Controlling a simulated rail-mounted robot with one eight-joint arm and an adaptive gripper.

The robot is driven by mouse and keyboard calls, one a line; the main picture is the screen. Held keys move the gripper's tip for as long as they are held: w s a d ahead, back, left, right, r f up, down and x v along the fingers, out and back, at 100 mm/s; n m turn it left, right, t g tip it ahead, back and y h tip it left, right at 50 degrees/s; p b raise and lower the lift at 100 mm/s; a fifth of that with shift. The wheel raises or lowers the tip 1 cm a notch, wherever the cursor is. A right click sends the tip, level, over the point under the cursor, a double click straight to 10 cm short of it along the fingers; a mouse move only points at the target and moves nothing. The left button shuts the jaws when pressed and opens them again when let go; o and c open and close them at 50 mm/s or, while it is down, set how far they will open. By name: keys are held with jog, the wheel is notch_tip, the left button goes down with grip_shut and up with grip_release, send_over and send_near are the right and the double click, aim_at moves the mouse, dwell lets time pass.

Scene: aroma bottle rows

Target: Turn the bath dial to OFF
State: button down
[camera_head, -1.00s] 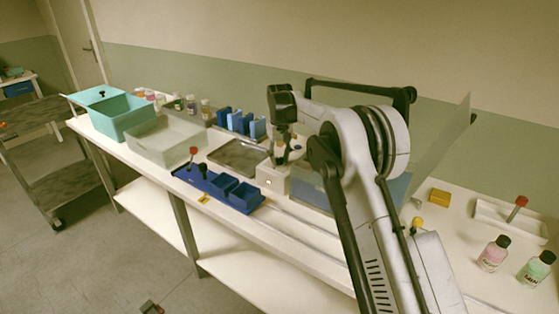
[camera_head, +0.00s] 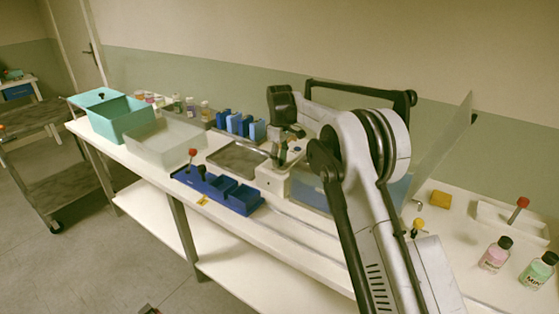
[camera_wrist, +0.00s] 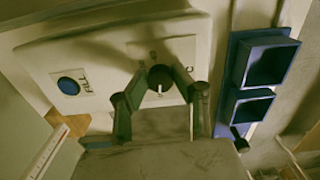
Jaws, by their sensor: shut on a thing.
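The bath dial (camera_wrist: 160,84) is a small dark round knob with a pale pointer mark, on the top of a white bath control box (camera_wrist: 105,55). In the head view the white box (camera_head: 271,180) stands at the front of the bath. My gripper (camera_wrist: 160,74) is shut on the dial, one dark finger on each side. In the head view my gripper (camera_head: 281,158) is over the box and hides the dial. Small marks surround the dial, but I cannot read which one the pointer faces. A blue round button (camera_wrist: 68,86) sits on the box.
Blue bins (camera_head: 235,196) stand left of the box on the bench. A grey tray (camera_head: 238,158) and blue racks (camera_head: 240,125) lie behind them. A clear panel (camera_head: 440,140) rises at right. Two bottles (camera_head: 495,254) stand at the far right.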

dwell(0.3)
jog(key=c, duration=1.4)
grip_release()
jog(key=shift+r, duration=0.1)
notch_tip(320, 180, up, 12)
jog(key=shift+f, duration=0.1)
